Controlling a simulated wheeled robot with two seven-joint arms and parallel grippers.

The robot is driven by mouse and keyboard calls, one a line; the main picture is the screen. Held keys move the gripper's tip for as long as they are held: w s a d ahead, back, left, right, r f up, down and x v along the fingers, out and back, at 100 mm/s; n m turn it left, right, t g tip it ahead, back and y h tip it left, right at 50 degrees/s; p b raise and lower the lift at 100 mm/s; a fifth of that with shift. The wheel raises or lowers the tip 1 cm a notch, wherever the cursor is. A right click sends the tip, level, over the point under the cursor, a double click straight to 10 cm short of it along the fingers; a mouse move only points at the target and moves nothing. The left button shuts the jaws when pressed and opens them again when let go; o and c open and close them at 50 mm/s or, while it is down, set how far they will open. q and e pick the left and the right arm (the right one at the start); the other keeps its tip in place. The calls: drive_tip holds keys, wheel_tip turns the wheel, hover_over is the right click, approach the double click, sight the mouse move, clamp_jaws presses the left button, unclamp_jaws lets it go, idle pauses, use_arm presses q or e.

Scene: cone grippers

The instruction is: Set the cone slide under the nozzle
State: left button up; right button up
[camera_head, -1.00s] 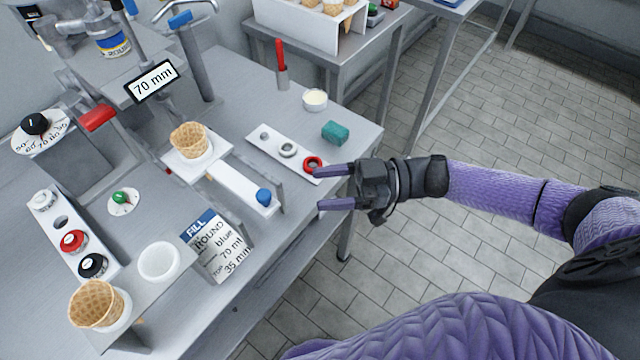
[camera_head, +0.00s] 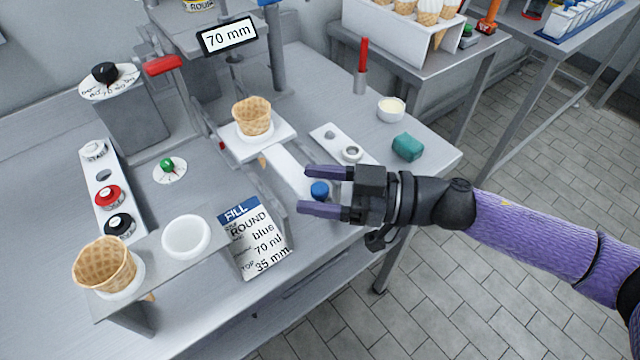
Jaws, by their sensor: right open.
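The cone slide is a white plate (camera_head: 281,141) with a waffle cone (camera_head: 252,117) standing in it. A white bar (camera_head: 290,171) runs from it toward the front right and ends in a blue knob (camera_head: 319,190). The nozzle (camera_head: 234,72) hangs from the machine, below the "70 mm" display and slightly left of the cone; its tip is hard to make out. My right gripper (camera_head: 312,190) is open, with its two purple fingers on either side of the blue knob in the picture. Whether they touch it I cannot tell. My left gripper is out of view.
A holder with a cone (camera_head: 104,265) and a white ring (camera_head: 186,237) is at front left. A white strip with rings (camera_head: 345,148), a green sponge (camera_head: 407,147) and a white cup (camera_head: 391,109) lie beyond the gripper.

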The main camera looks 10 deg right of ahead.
clamp_jaws()
idle(0.6)
idle(0.4)
